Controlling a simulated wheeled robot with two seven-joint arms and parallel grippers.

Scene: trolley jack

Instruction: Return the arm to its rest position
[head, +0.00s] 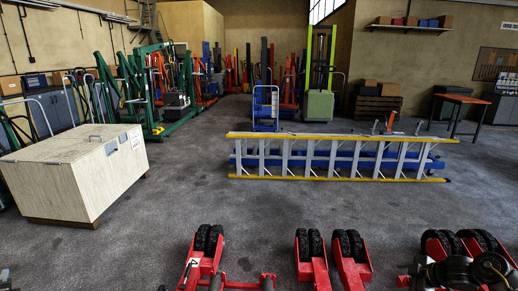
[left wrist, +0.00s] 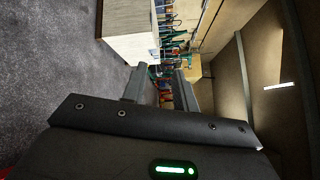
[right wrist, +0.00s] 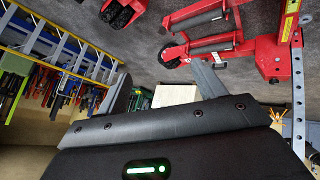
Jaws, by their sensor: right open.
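Red trolley jacks with black twin wheels stand along the bottom edge of the head view. One is left of centre (head: 204,262), a pair of red arms is in the middle (head: 335,268), and another is at the right (head: 452,243). A dark piece of my left gripper (head: 5,279) shows at the lower left corner. In the left wrist view my left gripper (left wrist: 160,86) has its fingers apart with nothing between them. In the right wrist view my right gripper (right wrist: 163,88) is open and empty, with red jack parts and rollers (right wrist: 208,42) beyond its right finger.
A pale wooden crate (head: 75,172) stands at the left. A yellow-edged ladder (head: 335,157) lies across the floor ahead. Green, blue and red lifting machines (head: 150,90) line the back. An orange-topped table (head: 462,99) is at the right. The grey floor between crate and jacks is clear.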

